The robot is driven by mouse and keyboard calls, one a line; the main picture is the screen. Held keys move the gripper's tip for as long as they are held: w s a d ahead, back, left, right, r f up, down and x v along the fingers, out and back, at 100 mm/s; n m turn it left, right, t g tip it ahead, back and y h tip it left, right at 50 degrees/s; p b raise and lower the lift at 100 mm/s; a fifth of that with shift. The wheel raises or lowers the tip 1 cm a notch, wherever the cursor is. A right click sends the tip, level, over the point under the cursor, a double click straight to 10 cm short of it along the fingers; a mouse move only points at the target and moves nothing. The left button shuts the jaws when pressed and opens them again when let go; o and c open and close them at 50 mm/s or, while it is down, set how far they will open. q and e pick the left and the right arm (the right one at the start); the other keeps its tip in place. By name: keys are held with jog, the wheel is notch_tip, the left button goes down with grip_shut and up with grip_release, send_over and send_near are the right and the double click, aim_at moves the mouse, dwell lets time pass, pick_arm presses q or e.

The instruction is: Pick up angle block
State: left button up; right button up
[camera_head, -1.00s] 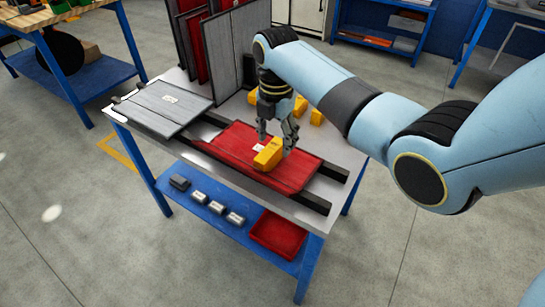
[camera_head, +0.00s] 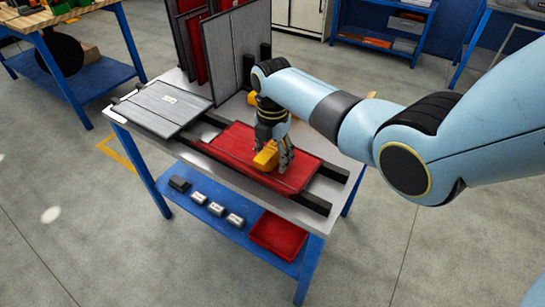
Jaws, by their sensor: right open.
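A yellow angle block (camera_head: 265,157) lies on the red panel (camera_head: 235,148) on the table. My right gripper (camera_head: 270,158) is down at the block, with its fingers around the block's upper part. Its jaws are open, and part of the block is hidden behind the fingers. I cannot tell whether the fingers touch the block. Another yellow block (camera_head: 252,98) is partly visible behind my right arm. My left gripper is not in view.
A grey panel (camera_head: 165,105) lies on the table's left end, on dark rails (camera_head: 318,200). Upright grey and red panels (camera_head: 235,50) stand at the back. The lower blue shelf holds small blocks (camera_head: 217,209) and a red tray (camera_head: 278,236).

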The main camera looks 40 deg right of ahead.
jog(key=shift+f, duration=0.2)
jog(key=shift+c, duration=0.4)
grip_shut()
